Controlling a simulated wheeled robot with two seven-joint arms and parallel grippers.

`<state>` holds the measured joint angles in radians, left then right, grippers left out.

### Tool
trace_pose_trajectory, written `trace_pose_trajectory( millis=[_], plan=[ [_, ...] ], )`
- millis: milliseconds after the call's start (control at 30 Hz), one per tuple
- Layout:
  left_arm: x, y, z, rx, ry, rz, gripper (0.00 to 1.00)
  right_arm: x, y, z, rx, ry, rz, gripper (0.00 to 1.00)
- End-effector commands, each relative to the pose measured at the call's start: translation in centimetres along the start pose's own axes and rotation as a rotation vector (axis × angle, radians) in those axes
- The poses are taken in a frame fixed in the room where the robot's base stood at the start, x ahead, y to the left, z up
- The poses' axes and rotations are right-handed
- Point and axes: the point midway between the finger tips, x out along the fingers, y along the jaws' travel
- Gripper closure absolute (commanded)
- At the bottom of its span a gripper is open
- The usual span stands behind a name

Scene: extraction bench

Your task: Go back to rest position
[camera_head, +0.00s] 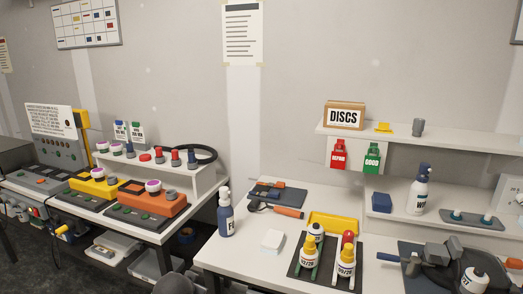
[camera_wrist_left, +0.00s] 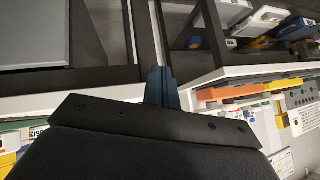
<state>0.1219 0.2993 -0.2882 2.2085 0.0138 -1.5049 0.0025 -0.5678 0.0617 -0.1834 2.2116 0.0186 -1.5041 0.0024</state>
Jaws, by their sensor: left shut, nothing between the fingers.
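My left gripper (camera_wrist_left: 160,85) shows in the left wrist view with its two dark blue fingers together and nothing between them. It is in free space, with a table edge and shelving beyond it. In the head view only a dark rounded part at the bottom edge shows, which may be my left arm. My right gripper is in neither view.
A white bench (camera_head: 222,258) holds a dark spray bottle (camera_head: 226,215), a yellow tray (camera_head: 333,223) and a black rack (camera_head: 303,257) with several bottles. A left table (camera_head: 160,234) carries orange (camera_head: 153,198) and yellow (camera_head: 97,183) units. A gap separates the two.

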Motion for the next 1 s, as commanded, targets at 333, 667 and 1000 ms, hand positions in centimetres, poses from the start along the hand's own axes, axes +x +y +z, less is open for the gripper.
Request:
trace_pose_trajectory(
  millis=[333,667,1000],
  plan=[
    [1.2,7.3,13.2,-0.117,-0.184,0.125,1.0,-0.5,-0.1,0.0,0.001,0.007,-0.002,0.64],
    [-0.4,14.6,26.1,-0.206,-0.381,0.222,1.0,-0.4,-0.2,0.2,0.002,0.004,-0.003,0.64],
    [-4.4,21.1,37.3,-0.244,-0.56,0.299,1.0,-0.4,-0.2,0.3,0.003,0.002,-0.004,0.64]
  ],
)
